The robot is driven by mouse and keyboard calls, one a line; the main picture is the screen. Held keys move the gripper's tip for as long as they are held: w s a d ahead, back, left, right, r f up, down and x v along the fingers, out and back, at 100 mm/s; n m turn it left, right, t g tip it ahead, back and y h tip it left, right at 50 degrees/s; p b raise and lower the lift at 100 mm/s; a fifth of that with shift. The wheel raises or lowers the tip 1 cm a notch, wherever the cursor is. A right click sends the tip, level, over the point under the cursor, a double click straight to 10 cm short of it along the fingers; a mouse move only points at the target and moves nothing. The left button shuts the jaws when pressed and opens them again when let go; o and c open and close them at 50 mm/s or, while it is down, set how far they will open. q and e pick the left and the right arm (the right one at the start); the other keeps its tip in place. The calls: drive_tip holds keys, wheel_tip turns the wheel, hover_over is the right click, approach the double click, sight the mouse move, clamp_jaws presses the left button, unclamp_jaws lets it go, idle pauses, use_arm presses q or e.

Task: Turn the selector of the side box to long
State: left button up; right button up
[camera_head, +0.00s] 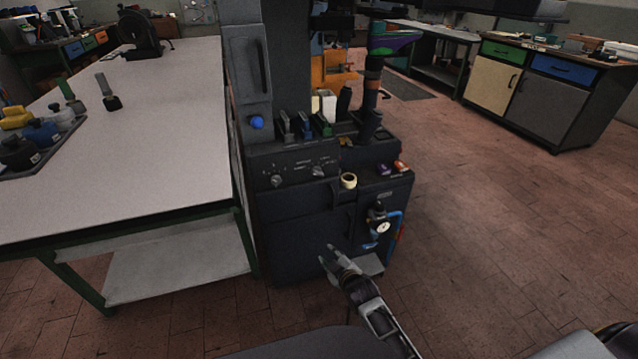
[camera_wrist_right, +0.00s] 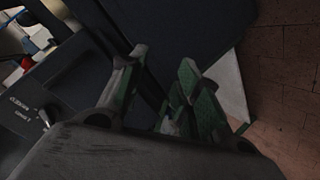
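The dark machine carries a box-like panel (camera_head: 297,165) on its front, with two selector knobs, a left knob (camera_head: 277,181) and a right knob (camera_head: 318,171), and small pale lettering too small to read. In the right wrist view a grey knob (camera_wrist_right: 45,118) shows at the left edge beside blurred lettering; which position it points to I cannot tell. My right gripper (camera_head: 328,256) is in front of the machine's lower cabinet, below and apart from the panel. Its two fingers (camera_wrist_right: 163,66) are spread with nothing between them. My left gripper is out of view.
A pale-topped workbench (camera_head: 150,130) stands close on the machine's left. A cream round piece (camera_head: 348,181) sticks out at the panel's right. A gauge (camera_head: 382,228) with blue tubing is on the lower right front. The floor (camera_head: 480,230) on the right is clear.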

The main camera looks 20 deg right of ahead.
use_arm(q)
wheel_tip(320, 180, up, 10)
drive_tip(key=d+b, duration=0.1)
drive_tip(key=b, duration=0.2)
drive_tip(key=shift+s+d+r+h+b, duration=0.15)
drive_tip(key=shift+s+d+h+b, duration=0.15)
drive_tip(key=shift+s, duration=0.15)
use_arm(e)
drive_tip(key=w+r+n+t, duration=0.1)
drive_tip(key=r+t, duration=0.1)
drive_tip(key=r, duration=0.8)
drive_tip(key=w+d+r+n+t, duration=0.1)
drive_tip(key=w+r+n+t, duration=0.1)
drive_tip(key=r, duration=0.9)
drive_tip(key=shift+w+r+t+h, duration=0.2)
drive_tip(key=shift+t+h, duration=0.1)
drive_tip(key=shift+t, duration=0.3)
drive_tip(key=shift+w+d, duration=0.1)
